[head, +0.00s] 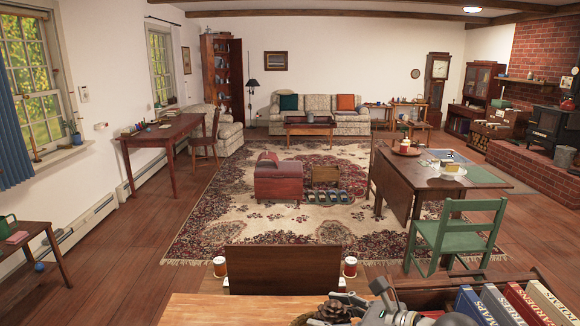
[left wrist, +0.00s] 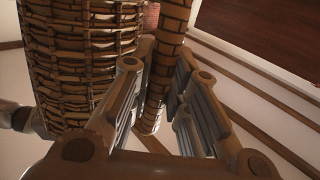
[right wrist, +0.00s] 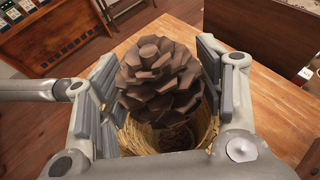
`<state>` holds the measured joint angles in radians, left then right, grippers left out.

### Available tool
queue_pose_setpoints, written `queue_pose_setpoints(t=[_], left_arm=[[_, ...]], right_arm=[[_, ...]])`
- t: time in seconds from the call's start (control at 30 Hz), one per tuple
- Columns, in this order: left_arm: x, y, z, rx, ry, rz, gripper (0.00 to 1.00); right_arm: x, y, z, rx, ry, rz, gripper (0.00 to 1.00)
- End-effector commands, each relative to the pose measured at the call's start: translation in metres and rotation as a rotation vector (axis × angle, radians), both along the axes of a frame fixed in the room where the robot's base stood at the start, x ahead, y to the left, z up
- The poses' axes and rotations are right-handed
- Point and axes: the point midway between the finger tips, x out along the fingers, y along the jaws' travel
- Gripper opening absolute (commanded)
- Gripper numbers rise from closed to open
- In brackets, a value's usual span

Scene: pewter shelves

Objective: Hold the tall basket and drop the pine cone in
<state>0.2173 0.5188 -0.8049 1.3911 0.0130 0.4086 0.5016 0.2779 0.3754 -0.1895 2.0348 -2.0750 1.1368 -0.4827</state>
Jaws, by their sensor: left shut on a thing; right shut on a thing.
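The tall basket shows in the left wrist view as a brown woven wall (left wrist: 80,65) on the left. My left gripper (left wrist: 160,85) is shut on a banded wicker strip of it, which looks like its handle. In the right wrist view my right gripper (right wrist: 158,85) is shut on the brown scaly pine cone (right wrist: 160,75). The basket's straw-coloured rim (right wrist: 205,125) shows below and around the cone's lower part, so the cone is over the mouth. The cone also shows at the bottom edge of the head view (head: 333,309). Its exact height above the rim cannot be told.
Two red-and-white cylinders (head: 219,266) (head: 350,266) stand by the panel. A green chair (head: 455,235) and table are beyond.

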Motion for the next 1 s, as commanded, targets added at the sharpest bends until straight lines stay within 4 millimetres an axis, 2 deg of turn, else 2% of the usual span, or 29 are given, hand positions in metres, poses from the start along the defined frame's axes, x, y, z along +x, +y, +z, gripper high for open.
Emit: queue_pose_setpoints(t=[0.07,0.1,0.3,0.73,1.0], left_arm=[[0.000,0.002,-0.004,0.012,0.002,0.002,0.00],[0.000,0.002,-0.004,0.012,0.002,0.002,0.00],[0.000,0.002,-0.004,0.012,0.002,0.002,0.00],[-0.001,0.002,-0.004,0.012,0.002,0.002,0.00],[0.000,0.002,-0.004,0.012,0.002,0.002,0.00]], right_arm=[[0.000,0.000,0.000,0.000,0.000,0.000,0.45],[0.000,0.000,0.000,0.001,-0.001,0.000,0.65],[0.000,0.000,0.000,0.001,0.001,0.000,0.87],[-0.003,-0.005,0.002,0.000,0.001,0.000,0.87],[-0.029,-0.041,0.019,-0.005,-0.001,-0.001,0.87]])
